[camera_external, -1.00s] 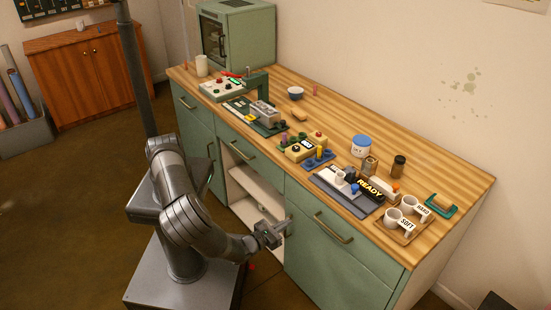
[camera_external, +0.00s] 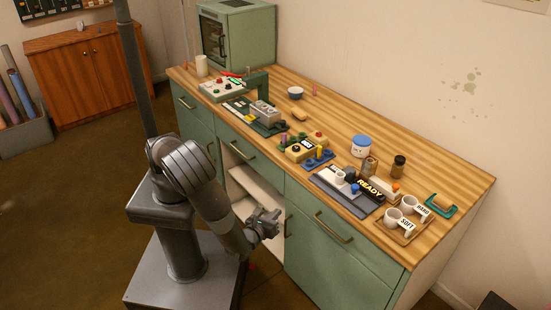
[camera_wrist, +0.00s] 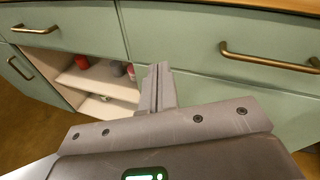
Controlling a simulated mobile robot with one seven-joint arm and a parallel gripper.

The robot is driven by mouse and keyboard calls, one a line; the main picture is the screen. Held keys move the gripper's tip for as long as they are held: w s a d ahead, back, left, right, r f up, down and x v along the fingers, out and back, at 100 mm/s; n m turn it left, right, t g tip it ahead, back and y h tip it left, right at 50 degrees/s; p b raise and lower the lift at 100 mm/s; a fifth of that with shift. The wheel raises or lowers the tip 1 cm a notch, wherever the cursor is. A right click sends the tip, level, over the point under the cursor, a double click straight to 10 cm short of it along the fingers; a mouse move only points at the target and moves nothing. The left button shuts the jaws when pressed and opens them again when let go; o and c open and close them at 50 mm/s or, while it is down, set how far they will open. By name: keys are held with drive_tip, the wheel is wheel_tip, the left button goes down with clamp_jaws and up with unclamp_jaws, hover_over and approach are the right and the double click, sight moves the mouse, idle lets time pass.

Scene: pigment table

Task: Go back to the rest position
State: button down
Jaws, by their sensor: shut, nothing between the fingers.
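My gripper (camera_external: 268,222) is in front of the green cabinet, below the wooden worktop and beside the open shelf bay. In the wrist view my gripper (camera_wrist: 158,82) has its two fingers together with nothing between them. It points at the cabinet front and looks apart from it. My arm is bent, with its elbow high and the forearm sloping down to the right.
The green cabinet (camera_external: 330,262) has brass handles (camera_wrist: 265,57) that stick out. The open bay (camera_wrist: 95,78) holds red and grey items on shelves. The wooden worktop (camera_external: 440,180) carries mugs, jars and several devices. Open floor (camera_external: 70,220) lies to the left.

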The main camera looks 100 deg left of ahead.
drive_tip(key=s+a+r+n+h, duration=0.1)
drive_tip(key=s+r+n+h, duration=0.3)
drive_tip(key=r+n, duration=0.3)
drive_tip(key=s+a+r+n+g+h, duration=0.1)
drive_tip(key=s+r+n+h, duration=0.4)
drive_tip(key=r, duration=1)
drive_tip(key=s+a+r+n+h, duration=0.2)
drive_tip(key=s+r+n+h, duration=0.3)
drive_tip(key=r+n, duration=0.3)
wheel_tip(320, 180, up, 4)
drive_tip(key=shift+f+n+g+h, duration=0.15)
drive_tip(key=shift+n+g+h, duration=0.15)
drive_tip(key=shift+n+g, duration=0.1)
